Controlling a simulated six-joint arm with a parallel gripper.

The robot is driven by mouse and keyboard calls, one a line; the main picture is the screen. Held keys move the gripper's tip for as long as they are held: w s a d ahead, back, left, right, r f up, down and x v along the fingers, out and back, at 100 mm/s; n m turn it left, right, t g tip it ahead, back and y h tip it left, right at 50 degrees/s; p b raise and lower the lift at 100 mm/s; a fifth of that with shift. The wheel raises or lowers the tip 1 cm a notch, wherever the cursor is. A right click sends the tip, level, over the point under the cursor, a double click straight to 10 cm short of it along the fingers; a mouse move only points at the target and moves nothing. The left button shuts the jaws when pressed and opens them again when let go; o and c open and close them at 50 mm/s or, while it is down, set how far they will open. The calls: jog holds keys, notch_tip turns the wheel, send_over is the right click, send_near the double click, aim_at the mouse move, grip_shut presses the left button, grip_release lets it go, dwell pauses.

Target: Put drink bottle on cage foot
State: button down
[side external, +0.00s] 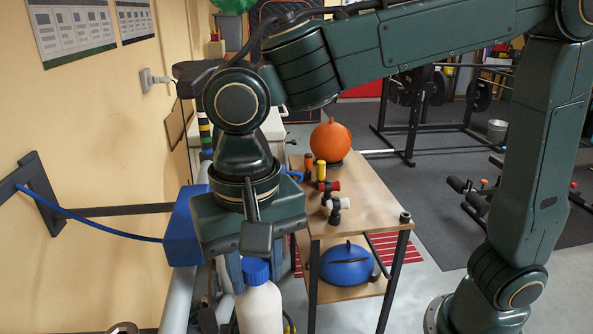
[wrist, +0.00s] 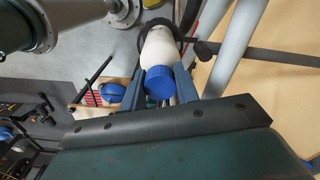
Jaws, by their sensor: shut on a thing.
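The drink bottle is white with a blue cap; its body (side external: 260,310) shows at the bottom of the side external view, cut off by the frame edge. It also shows in the wrist view (wrist: 159,48). My gripper (side external: 254,272) is shut on the bottle near its cap, and its two fingers flank the cap in the wrist view (wrist: 160,82). The bottle hangs roughly upright below my gripper. Whether its base touches anything is out of sight. I cannot clearly pick out the cage foot; light grey tubes (side external: 178,300) stand close left of the bottle.
A wooden table (side external: 372,200) stands right of the bottle, holding an orange ball (side external: 330,141) and small massage tools. A blue round item (side external: 347,265) sits on its lower shelf. A blue strap (side external: 95,224) runs along the left wall. Grey floor lies right of the table.

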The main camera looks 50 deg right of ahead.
jog(key=shift+f, duration=0.6)
jog(key=c, duration=1)
grip_release()
jog(key=shift+r, duration=6.1)
